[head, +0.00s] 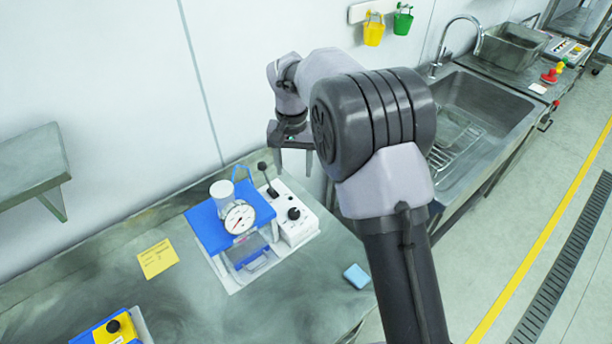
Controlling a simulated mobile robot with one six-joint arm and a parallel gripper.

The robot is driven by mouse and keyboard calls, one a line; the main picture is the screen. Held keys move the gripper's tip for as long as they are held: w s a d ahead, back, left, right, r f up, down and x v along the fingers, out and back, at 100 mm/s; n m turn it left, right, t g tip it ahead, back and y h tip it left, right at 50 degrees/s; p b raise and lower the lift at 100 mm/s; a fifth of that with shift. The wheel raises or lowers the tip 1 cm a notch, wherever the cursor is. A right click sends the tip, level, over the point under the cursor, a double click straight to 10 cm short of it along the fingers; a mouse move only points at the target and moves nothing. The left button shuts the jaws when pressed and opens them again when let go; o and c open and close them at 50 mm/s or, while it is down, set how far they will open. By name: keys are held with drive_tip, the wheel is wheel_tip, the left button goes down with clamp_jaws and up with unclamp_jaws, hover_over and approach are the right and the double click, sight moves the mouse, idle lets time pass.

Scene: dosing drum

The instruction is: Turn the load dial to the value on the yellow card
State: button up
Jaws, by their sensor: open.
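The yellow card (157,259) lies on the metal worktop, left of a blue and white machine (207,229). Its writing is too small to read surely. The machine carries a round white dial face (239,218) with a red pointer. A white box (298,229) at its right has a black knob (294,213) and a black lever (268,178). I cannot tell for certain which of these is the load dial, nor read its setting. My gripper (294,172) is open and empty, pointing down above and behind the white box, apart from it.
A light blue block (356,277) lies near the worktop's front edge. A yellow and blue box with a black knob (113,326) stands at the front left. A shelf (30,163) juts from the wall at left. A sink (485,118) is at right.

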drive_tip(key=b, duration=0.1)
hover_over(294, 212)
wheel_tip(294, 212, down, 5)
wheel_tip(294, 212, down, 12)
drive_tip(key=shift+r+b, duration=0.1)
drive_tip(key=shift+b, duration=1.15)
drive_tip(key=shift+c, duration=0.5)
clamp_jaws()
